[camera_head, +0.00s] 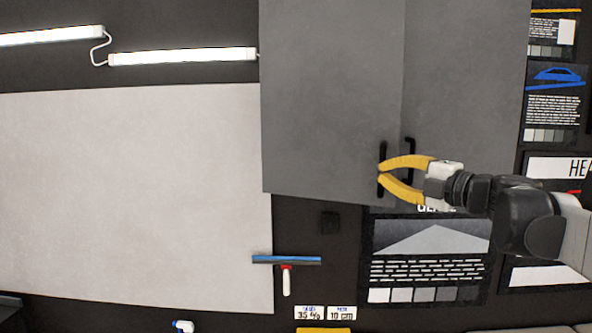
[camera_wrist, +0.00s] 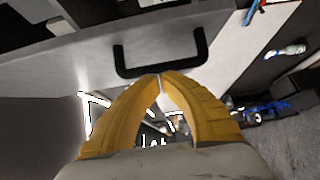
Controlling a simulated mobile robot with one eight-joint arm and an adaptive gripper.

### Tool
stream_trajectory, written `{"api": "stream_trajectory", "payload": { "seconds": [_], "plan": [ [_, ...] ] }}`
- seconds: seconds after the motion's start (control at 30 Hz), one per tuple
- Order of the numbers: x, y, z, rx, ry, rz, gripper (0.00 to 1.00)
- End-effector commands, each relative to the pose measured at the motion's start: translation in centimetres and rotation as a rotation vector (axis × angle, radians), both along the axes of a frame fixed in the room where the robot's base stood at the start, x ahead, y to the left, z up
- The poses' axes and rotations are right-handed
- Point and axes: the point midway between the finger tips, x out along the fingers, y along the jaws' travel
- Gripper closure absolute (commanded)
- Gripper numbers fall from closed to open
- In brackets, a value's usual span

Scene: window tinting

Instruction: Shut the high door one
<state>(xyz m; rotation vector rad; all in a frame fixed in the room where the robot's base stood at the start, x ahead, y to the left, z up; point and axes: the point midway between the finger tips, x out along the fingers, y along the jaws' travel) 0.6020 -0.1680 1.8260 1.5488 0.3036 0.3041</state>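A tall grey wall cabinet has two doors. The left door (camera_head: 325,95) stands slightly ajar, its free edge out from the right door (camera_head: 465,80), which looks closed. Each door has a black upright bar handle; the left handle (camera_head: 382,158) and right handle (camera_head: 410,150) are side by side. My gripper (camera_head: 380,172) has yellow fingers drawn together at the left door's handle. In the wrist view the fingertips (camera_wrist: 160,78) meet just at the handle bar (camera_wrist: 160,72); I cannot tell whether they touch it. The bar does not appear between the fingers.
A large pale panel (camera_head: 130,200) fills the left wall, below white tube lights (camera_head: 185,56). A blue-edged squeegee (camera_head: 287,262) hangs under the cabinet. Posters (camera_head: 430,262) and small label cards (camera_head: 325,312) are on the dark wall. The space left of the gripper, before the door, is free.

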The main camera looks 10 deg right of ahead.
Motion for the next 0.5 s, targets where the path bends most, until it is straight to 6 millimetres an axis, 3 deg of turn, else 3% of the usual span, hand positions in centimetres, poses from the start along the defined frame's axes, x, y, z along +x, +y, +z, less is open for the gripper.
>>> {"api": "stream_trajectory", "payload": {
  "seconds": [0.23, 0.5],
  "plan": [
    [0.5, -0.5, 0.0, 0.0, 0.0, 0.012, 1.0],
    [3.6, -3.5, 0.1, 0.0, 0.0, 0.129, 1.0]
  ]
}}
